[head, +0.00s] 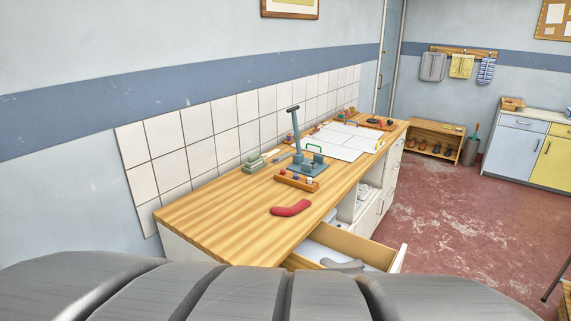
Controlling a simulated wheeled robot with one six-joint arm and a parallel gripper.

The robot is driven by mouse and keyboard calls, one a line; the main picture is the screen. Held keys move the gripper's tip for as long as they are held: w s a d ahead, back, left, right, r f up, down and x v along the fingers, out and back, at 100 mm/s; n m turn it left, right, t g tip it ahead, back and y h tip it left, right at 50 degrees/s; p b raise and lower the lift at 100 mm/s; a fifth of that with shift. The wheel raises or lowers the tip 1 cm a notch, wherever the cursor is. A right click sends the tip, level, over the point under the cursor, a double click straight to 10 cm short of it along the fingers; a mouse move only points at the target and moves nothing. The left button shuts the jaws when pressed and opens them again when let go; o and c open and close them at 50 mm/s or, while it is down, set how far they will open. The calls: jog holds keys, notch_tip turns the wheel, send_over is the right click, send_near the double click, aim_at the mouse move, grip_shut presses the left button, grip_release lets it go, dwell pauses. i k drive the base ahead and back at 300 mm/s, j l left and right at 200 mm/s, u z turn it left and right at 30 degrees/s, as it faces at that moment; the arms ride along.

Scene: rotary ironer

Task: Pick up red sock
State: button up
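The red sock (291,208) lies flat and slightly bent on the wooden worktop (215,215), near its front edge, in the head view. The sock is fully visible and nothing touches it from above. My gripper is not seen in this view. A large grey ribbed part of my own body fills the bottom of the picture.
A drawer (360,244) below the worktop stands open with a grey item (343,264) in it. The worktop left of the sock is clear.

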aim_at(301, 206)
jog(key=i+j+u, duration=0.2)
jog(key=i, duration=0.2)
jog(key=i+j+u, duration=0.25)
jog(key=i, duration=0.2)
jog(key=l, duration=0.1)
